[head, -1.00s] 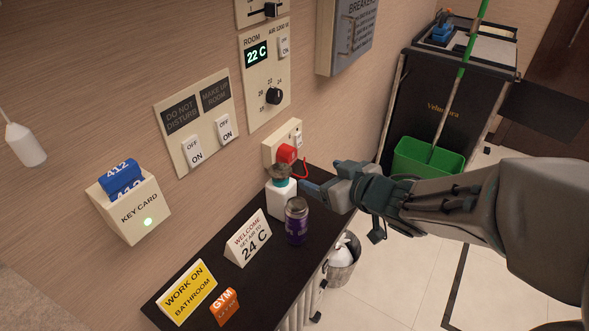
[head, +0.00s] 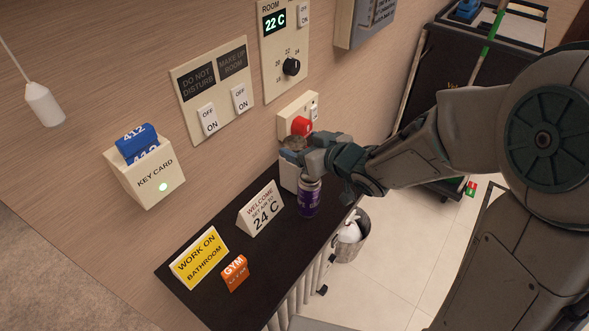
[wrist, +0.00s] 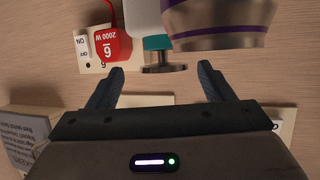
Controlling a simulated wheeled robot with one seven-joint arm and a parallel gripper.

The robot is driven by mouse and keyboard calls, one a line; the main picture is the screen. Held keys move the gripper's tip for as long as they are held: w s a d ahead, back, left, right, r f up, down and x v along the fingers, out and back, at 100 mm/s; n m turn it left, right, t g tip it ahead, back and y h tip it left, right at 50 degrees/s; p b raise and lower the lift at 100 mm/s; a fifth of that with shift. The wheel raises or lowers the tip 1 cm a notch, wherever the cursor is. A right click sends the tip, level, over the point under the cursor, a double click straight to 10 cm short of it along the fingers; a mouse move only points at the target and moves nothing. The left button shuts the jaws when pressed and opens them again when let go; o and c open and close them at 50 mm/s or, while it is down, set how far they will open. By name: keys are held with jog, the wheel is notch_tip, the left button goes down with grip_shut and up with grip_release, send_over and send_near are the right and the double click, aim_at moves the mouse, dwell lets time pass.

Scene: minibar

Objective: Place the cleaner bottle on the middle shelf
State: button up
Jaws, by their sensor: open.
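A white bottle with a teal collar and grey-brown round top, apparently the cleaner bottle (head: 288,178), stands on the black counter by the wall. My gripper (head: 311,152) is at its top and partly hides it in the head view. In the wrist view my gripper (wrist: 160,82) is open, with its fingers apart and empty. There the bottle's grey top (wrist: 165,69) lies between the fingertips, with the teal collar and white body beyond. I cannot tell whether the fingers touch it. No middle shelf can be made out.
A red plug (head: 301,125) sits in the wall socket behind. Tent signs (head: 199,257) stand on the front part of the black counter (head: 255,290). A bin (head: 350,238) is on the floor.

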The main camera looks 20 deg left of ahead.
jog(key=x, duration=0.5)
jog(key=shift+s+a, duration=0.1)
jog(key=shift+s, duration=0.05)
